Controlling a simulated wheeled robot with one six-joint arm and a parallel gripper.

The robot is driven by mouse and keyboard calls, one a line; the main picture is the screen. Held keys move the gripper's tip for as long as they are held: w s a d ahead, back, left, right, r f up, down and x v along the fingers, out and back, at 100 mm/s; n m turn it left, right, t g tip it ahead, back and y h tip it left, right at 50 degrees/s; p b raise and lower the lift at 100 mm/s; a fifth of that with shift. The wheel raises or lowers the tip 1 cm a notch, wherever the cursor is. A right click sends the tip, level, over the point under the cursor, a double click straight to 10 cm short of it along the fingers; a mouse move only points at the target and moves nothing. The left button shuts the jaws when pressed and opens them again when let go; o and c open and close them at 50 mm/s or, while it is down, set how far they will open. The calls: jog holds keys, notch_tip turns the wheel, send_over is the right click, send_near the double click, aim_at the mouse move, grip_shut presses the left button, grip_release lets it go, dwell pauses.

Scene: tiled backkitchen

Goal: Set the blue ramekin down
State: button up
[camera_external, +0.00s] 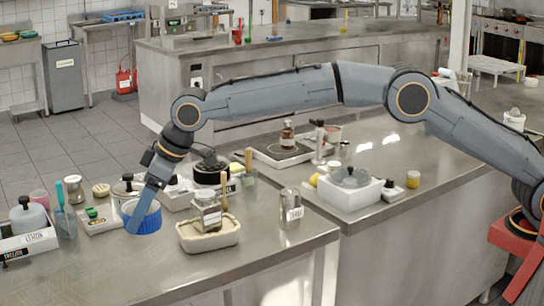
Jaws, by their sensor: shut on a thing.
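The blue ramekin (150,222) is at the left part of the near steel counter. It looks roughly upright, with a pale inside and a ribbed blue wall. My gripper (136,221) points down at its left side and is shut on it. A finger covers part of the ramekin's left wall. I cannot tell whether its base touches the counter or is slightly above it.
A cream tray (208,240) with a jar stands close to the right. Bare counter (110,270) lies in front.

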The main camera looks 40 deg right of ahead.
notch_tip(320, 180, up, 3)
jog(key=shift+r, duration=0.2)
jog(key=w+d+m+t+h+p, duration=0.15)
jog(key=w+d, duration=0.35)
jog(key=d, duration=1)
jog(key=w+d+m+p, duration=0.1)
jog(key=w+d+m, duration=0.25)
jog(key=d, duration=1.05)
jog(key=w+d+m+t+h+p, duration=0.15)
jog(key=w+d, duration=0.45)
jog(key=d, duration=0.9)
jog(key=shift+g, duration=0.4)
jog(key=f+p, duration=0.2)
jog(key=f, duration=1.3)
jog(key=shift+s+f+p, duration=0.2)
jog(key=shift+p, duration=0.15)
jog(key=shift+f, duration=0.15)
jog(key=o, duration=1.2)
